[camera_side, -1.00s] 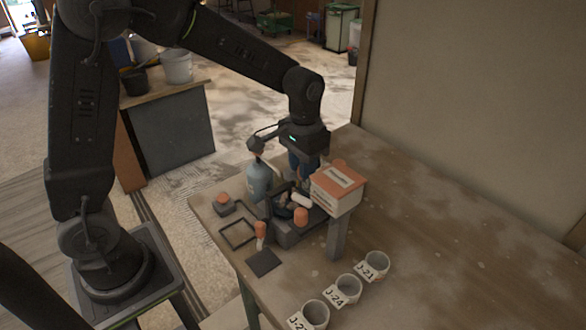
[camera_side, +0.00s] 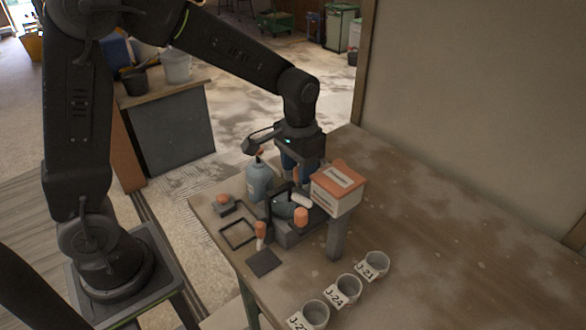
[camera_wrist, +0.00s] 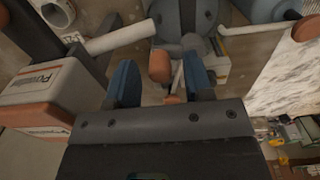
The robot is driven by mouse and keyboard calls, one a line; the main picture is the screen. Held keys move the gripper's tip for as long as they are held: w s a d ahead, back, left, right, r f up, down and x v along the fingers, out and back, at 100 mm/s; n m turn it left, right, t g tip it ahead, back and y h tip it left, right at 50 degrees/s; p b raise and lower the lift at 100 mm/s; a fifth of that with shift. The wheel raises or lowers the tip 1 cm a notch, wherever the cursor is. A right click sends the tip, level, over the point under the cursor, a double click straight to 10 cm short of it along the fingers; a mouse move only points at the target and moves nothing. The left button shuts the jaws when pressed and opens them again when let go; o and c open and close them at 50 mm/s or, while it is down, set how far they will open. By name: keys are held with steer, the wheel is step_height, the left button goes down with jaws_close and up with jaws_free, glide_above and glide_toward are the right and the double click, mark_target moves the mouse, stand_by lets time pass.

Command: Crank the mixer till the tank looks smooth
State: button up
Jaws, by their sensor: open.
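The mixer stands on the table, its round grey-teal tank (camera_side: 283,210) partly hidden behind other parts in the side view. In the wrist view a grey round part (camera_wrist: 180,18), perhaps the tank, is cut off at the top. My gripper (camera_side: 297,172) points down behind the boxed unit, at the mixer's far side. In the wrist view its blue fingers (camera_wrist: 161,80) are apart. An orange-brown knob (camera_wrist: 160,65), likely the crank handle, shows between them, nearer the left finger; I cannot tell whether it touches. The tank's texture is too small to judge.
An orange-lidded white box (camera_side: 338,188) stands close right of my gripper, and a blue-grey bottle (camera_side: 258,180) close left. An orange knob (camera_side: 301,215) and an orange-topped stick (camera_side: 261,233) are in front. Several labelled cups, one here (camera_side: 376,264), line the near side. The right tabletop is clear.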

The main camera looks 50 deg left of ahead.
steer(key=shift+r, duration=4.05)
steer(key=shift+s+r, duration=0.1)
steer(key=shift+s, duration=0.1)
steer(key=s+r+t, duration=0.1)
steer(key=s+t, duration=0.1)
steer(key=s, duration=0.6)
steer(key=s+a+r+t, duration=0.1)
steer(key=s+t, duration=0.2)
steer(key=s, duration=0.6)
steer(key=shift+s+a+r+t, duration=0.25)
steer(key=shift+a+r+t, duration=0.05)
